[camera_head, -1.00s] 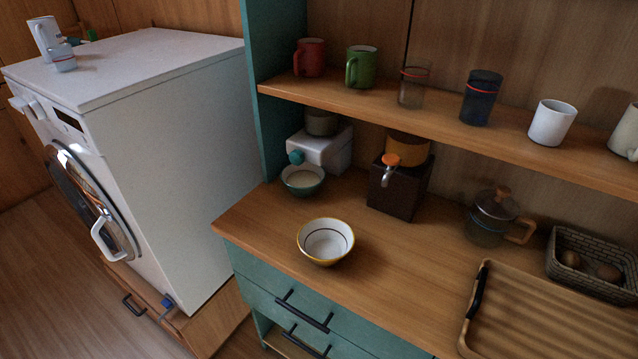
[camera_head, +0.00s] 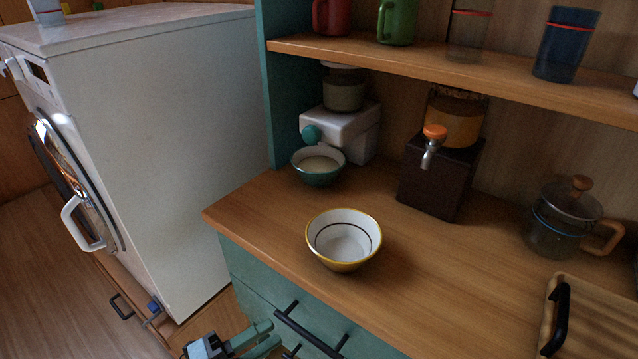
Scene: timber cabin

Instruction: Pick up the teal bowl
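The teal bowl (camera_head: 318,178) stands upright on the wooden counter, close in front of the white dispenser with a teal knob (camera_head: 352,132). It has a pale rim, and its inside looks cream-coloured. Nothing holds it. My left gripper (camera_head: 275,334) shows at the bottom edge, low in front of the teal drawers and well below and nearer than the bowl. Its two fingers are apart with nothing between them. My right gripper is out of view.
A white bowl with a yellow rim (camera_head: 343,240) stands on the counter in front of the teal bowl. A dark dispenser with an orange tap (camera_head: 440,175) is to the right. A shelf (camera_head: 470,75) with mugs hangs above. A teal side panel (camera_head: 283,95) stands behind left.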

